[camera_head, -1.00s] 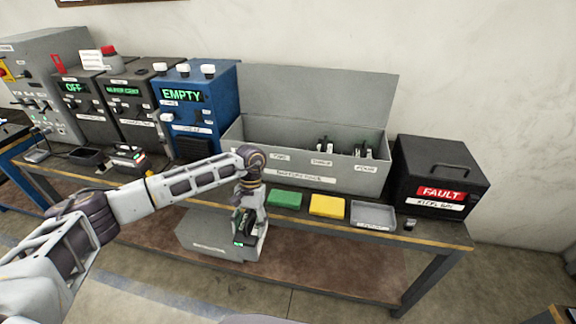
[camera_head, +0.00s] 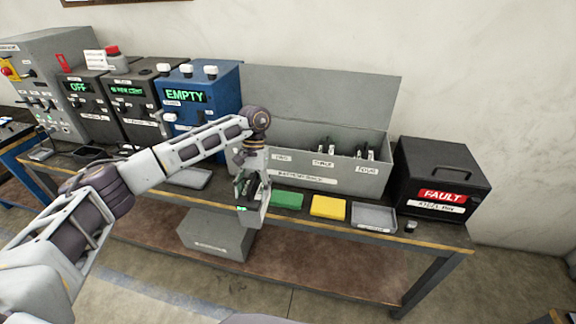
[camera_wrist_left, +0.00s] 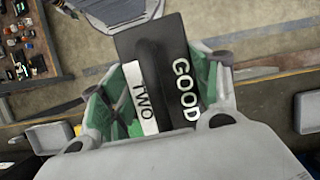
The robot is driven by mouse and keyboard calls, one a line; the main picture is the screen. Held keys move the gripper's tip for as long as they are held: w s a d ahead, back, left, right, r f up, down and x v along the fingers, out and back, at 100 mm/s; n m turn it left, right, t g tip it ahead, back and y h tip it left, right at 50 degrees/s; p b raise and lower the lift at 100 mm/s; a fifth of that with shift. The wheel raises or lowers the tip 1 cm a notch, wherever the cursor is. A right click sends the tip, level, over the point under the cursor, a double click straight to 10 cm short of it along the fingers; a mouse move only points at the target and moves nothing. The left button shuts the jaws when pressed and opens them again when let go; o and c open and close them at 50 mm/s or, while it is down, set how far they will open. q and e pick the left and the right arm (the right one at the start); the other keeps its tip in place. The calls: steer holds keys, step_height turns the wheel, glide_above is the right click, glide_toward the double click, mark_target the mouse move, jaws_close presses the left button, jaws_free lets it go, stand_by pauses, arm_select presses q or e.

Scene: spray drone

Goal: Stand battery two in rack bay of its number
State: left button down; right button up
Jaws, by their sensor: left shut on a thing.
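Battery two (camera_wrist_left: 155,45) is a dark block with the labels TWO and GOOD, seen in the left wrist view. My left gripper (camera_head: 250,194) is shut on it and holds it in front of the left part of the battery rack (camera_head: 332,178), near the table's front edge. The green fingers show on both sides of the battery in the left wrist view. The rack is a long grey box with a raised back panel and small bay labels, hard to read. Dark batteries stand in its middle and right parts. My left wrist hides its left end. My right gripper is not in view.
A green pad (camera_head: 288,200), a yellow pad (camera_head: 328,207) and a grey tray (camera_head: 373,217) lie before the rack. A black FAULT box (camera_head: 440,178) stands right. The blue EMPTY unit (camera_head: 200,95) stands left. A grey bin (camera_head: 215,240) sits below the table.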

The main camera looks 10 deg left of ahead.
arm_select(q)
steer(key=w+r+n+t, duration=0.3)
steer(key=r+n, duration=0.6)
steer(key=n, duration=0.7)
steer(key=w+d+r+n+t+h, duration=0.1)
steer(key=w+r+n+t, duration=0.2)
steer(key=n, duration=1.4)
steer(key=shift+w+d+r+n+t, duration=0.25)
steer(key=shift+r+t, duration=1.25)
steer(key=shift+r, duration=2.1)
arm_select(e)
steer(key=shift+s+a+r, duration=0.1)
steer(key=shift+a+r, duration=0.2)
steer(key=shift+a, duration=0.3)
